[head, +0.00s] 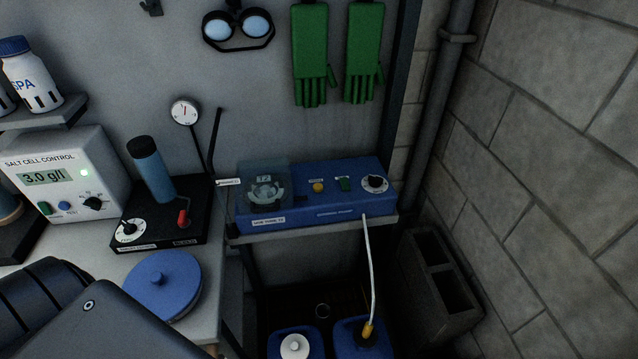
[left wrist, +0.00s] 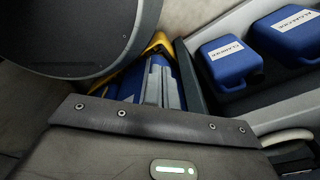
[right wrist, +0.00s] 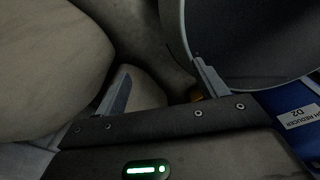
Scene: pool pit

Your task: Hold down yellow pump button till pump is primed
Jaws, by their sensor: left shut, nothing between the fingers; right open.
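Nothing touches the button. The box stands on a small shelf against the wall. A thin pale tube runs down from it to a blue canister (head: 350,335). My left gripper (left wrist: 160,88) is shut and empty in the left wrist view. My right gripper (right wrist: 165,85) is open and empty in the right wrist view. Neither gripper shows in the head view, where a dark arm part fills the lower left.
A salt cell control box (head: 68,180), a black unit with a blue cylinder (head: 152,175) and a blue round lid (head: 162,285) stand on the left bench. Concrete blocks (head: 435,290) lie right of the canisters. The space before the pump box is clear.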

